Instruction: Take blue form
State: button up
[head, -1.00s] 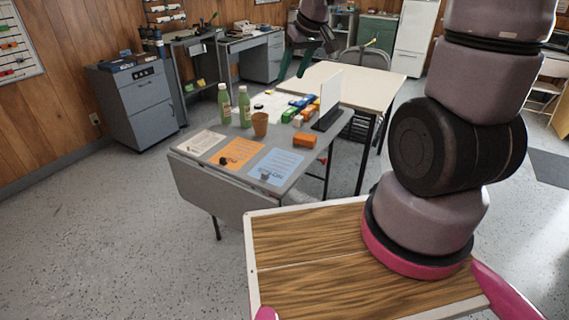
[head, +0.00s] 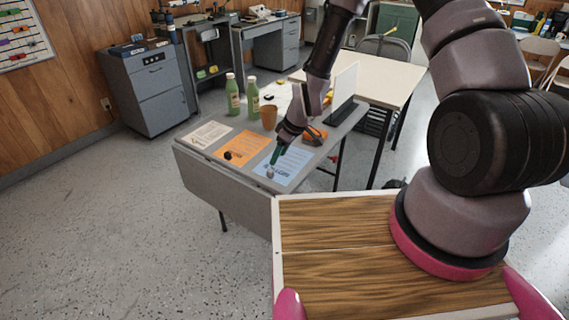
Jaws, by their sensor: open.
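The blue form (head: 290,170) lies flat on the grey folding table (head: 215,177), near its right front edge. A small dark weight (head: 270,172) sits on the form's lower part. My gripper (head: 275,160) points down over the form with green fingertips. It looks empty, and its fingers hide part of the sheet. I cannot tell whether the fingertips touch the paper. The orange form (head: 241,148) lies to the left with a black weight on it, and a whitish form (head: 207,134) lies further left.
Two green bottles (head: 232,95) and a brown cup (head: 268,117) stand behind the forms. An orange block (head: 314,136) lies right of my gripper. A white upright panel (head: 345,86) stands on a dark base at the back right. My arm hides items behind it.

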aim_at(272, 171)
jog(key=shift+d+x, duration=0.15)
jog(key=shift+x, duration=2.05)
jog(key=shift+d+x, duration=0.1)
jog(key=shift+x, duration=2.1)
grip_shut()
